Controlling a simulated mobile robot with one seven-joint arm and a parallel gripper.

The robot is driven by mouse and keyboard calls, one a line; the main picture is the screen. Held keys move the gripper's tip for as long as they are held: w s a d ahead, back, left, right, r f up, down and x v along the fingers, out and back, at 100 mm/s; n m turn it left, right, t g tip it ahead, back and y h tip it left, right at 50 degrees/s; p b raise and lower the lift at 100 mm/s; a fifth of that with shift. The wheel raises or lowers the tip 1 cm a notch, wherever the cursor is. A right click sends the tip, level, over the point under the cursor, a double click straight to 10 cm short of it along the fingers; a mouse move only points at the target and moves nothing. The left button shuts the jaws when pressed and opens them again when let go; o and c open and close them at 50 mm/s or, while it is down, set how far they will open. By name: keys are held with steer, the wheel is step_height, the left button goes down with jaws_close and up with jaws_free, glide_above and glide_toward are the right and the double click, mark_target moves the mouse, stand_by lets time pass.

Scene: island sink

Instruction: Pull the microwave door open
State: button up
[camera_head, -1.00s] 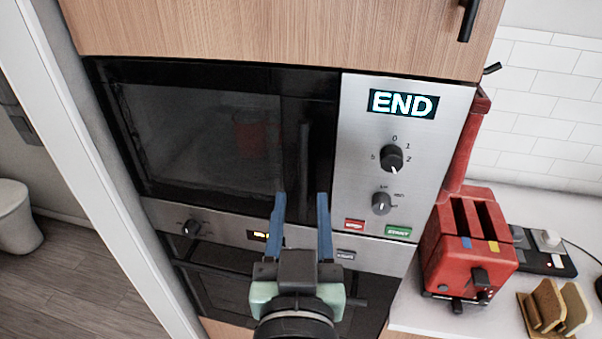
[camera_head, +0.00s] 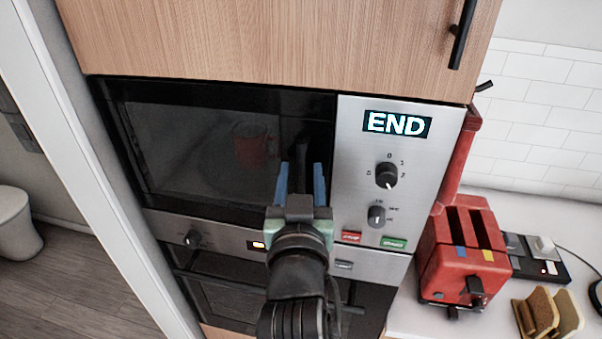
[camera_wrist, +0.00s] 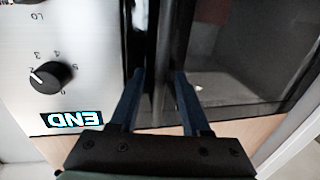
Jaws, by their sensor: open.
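The microwave door (camera_head: 190,155) is a dark glass panel in a black frame, and it looks closed. A red mug-like shape shows faintly through or in the glass. My gripper (camera_head: 300,167) is in front of the door's right side, its two blue fingers open and pointing at the door. In the wrist view, the open fingers (camera_wrist: 160,72) stand on either side of a dark upright bar, the door handle (camera_wrist: 170,35). I cannot tell whether they touch it. In the head view the handle is mostly hidden behind my gripper.
The microwave's control panel (camera_head: 355,200) with knobs and an END display (camera_head: 397,124) is right of the door. An oven (camera_head: 215,300) is below, a wooden cabinet (camera_head: 260,40) above. A red toaster (camera_head: 463,255) stands on the counter at right. Open floor lies left.

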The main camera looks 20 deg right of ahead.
jaws_close()
stand_by(1.3)
